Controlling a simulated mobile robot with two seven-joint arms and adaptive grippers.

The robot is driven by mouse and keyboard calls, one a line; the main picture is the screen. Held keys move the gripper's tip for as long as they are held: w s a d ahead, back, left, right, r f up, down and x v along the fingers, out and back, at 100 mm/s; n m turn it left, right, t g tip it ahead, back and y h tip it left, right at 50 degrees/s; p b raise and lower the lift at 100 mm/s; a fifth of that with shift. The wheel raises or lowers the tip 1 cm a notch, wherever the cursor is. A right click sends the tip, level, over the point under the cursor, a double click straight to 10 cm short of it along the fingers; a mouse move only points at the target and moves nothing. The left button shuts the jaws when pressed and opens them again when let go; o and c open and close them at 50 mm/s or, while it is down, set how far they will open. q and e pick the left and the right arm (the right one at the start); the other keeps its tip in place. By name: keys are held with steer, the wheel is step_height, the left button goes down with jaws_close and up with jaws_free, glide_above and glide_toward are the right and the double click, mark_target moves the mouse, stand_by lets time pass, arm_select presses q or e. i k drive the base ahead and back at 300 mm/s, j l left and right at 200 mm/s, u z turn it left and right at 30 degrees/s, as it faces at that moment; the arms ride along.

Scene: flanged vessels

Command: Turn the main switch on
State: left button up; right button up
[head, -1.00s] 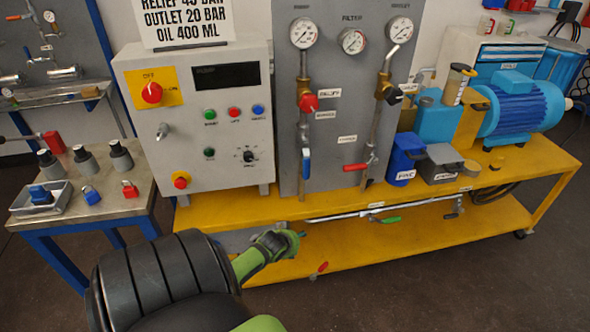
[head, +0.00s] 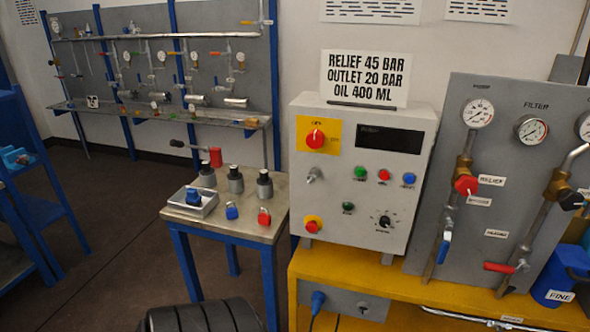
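The main switch (head: 315,139) is a red rotary knob on a yellow plate at the upper left of the grey control box (head: 365,235). The label above it appears to read OFF, and the knob's pale mark points up toward it. A label to its right is too small to read. The box's display (head: 390,139) is dark. Neither gripper shows in the head view. Nothing touches the switch.
A small table (head: 238,228) left of the box carries several dark cylinders, a blue padlock (head: 232,211), a red padlock (head: 264,216) and a tray (head: 193,206). The yellow bench (head: 420,290) bears the box and a gauge panel (head: 500,170). Open floor lies left.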

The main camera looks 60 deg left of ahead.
mark_target(315, 139)
steer(key=k+u, duration=0.15)
steer(key=u, duration=1.45)
